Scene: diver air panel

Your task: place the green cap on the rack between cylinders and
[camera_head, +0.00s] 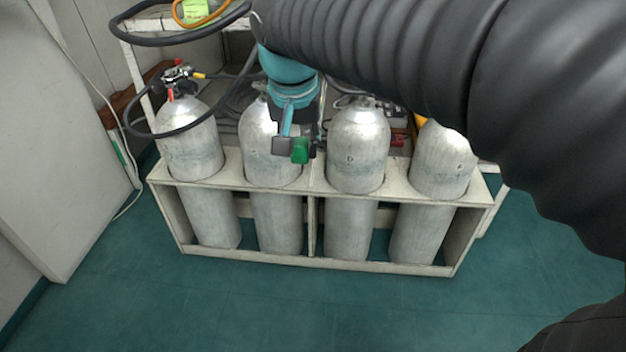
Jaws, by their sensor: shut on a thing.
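A green cap (300,150) is held in my gripper (296,147), whose jaws are shut on it. The gripper hangs in front of the gap between the second cylinder (266,165) and the third cylinder (357,150) from the left. The cap overlaps the second cylinder's right side in the picture; its exact height above the rack is hard to tell. The white rack (316,187) holds the cylinders upright in openings in its top board. A narrow bare strip of the board shows between the two middle cylinders.
The leftmost cylinder (191,140) carries a valve with a black hose (128,110). The rightmost cylinder (442,160) stands partly behind my dark arm sleeve. A white cabinet (62,130) stands at left. The green floor (250,310) in front of the rack is clear.

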